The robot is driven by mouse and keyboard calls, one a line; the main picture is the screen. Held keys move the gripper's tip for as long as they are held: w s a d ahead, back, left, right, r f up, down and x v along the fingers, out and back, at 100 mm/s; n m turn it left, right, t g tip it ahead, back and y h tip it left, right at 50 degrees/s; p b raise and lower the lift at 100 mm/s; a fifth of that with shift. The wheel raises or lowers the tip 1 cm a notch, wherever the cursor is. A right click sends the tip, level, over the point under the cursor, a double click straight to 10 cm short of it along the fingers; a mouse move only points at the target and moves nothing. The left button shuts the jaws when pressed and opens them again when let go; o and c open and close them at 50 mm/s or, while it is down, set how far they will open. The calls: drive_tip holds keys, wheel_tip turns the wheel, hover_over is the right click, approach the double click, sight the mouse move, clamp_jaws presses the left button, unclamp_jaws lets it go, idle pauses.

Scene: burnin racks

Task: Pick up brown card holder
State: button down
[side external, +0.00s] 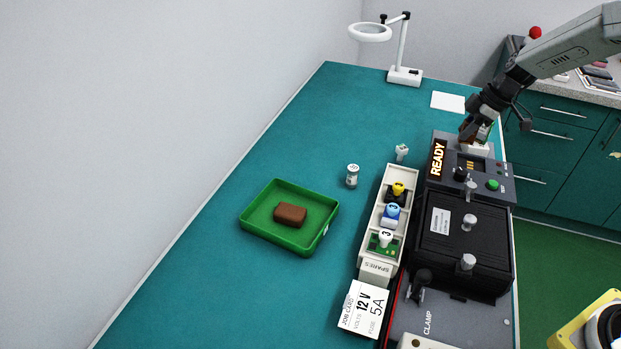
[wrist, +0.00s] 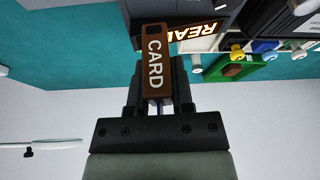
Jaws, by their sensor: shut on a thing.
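The brown card holder (wrist: 155,62), with the word CARD on it, is between the fingers of my gripper (wrist: 157,88) in the wrist view. My gripper is shut on it. In the side view my gripper (side external: 474,126) is at the far right of the bench, by the back end of the dark machine. A small brown part of the card holder (side external: 466,132) shows there; the rest is hidden by the fingers. I cannot tell from these views whether it touches anything beneath.
The dark machine (side external: 465,225) with a lit READY sign runs along the right edge. A white spares rack (side external: 377,270) with several knobbed pieces stands beside it. A green tray (side external: 262,237) holds a brown block (side external: 290,214). A small jar (side external: 352,176) stands nearby. The left bench is clear.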

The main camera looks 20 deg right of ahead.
drive_tip(key=shift+s+a+r, duration=0.15)
drive_tip(key=shift+s+r, duration=0.2)
drive_tip(key=shift+s, duration=0.4)
drive_tip(key=shift+a, duration=0.15)
